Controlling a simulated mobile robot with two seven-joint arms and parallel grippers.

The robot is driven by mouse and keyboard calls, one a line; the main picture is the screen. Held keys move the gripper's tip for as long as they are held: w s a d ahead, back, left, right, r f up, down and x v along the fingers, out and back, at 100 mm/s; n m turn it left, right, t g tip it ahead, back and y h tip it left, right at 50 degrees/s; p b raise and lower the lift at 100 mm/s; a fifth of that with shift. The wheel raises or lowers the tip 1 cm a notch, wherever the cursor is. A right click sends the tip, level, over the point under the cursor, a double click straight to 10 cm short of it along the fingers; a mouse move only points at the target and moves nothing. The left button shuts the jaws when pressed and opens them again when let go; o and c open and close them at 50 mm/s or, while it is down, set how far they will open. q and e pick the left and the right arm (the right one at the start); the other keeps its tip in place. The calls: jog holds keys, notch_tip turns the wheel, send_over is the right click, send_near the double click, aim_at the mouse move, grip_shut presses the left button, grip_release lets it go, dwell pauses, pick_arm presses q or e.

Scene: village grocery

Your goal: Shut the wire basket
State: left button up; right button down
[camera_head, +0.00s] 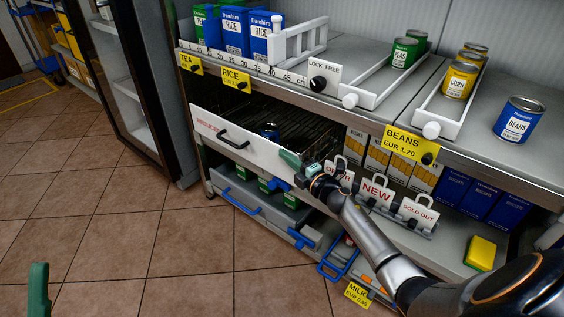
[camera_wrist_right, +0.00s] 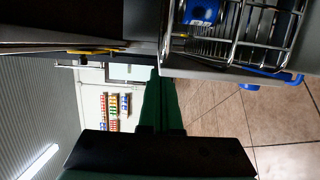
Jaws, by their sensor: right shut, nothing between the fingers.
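The wire basket (camera_head: 300,132) is pulled out from under the top shelf. It has a white front panel (camera_head: 232,139) with a black handle (camera_head: 232,140), and a blue item lies inside. A green tip of my left gripper (camera_head: 38,290) shows at the lower left.
Below the basket is a grey drawer with a blue handle (camera_head: 240,201) and green packs. Sign holders including a NEW sign (camera_head: 375,191) stand right of my right gripper. Cans and rice boxes (camera_head: 235,32) stand on the top shelf. Tiled floor (camera_head: 120,230) at left is clear.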

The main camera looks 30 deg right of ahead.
pick_arm(q)
jog(key=shift+w+d+f, duration=0.15)
jog(key=shift+d+f, duration=0.05)
jog(key=shift+d, duration=0.2)
pick_arm(e)
jog(key=shift+w+d, duration=0.3)
jog(key=shift+d, duration=0.6)
jog(key=shift+d, duration=0.1)
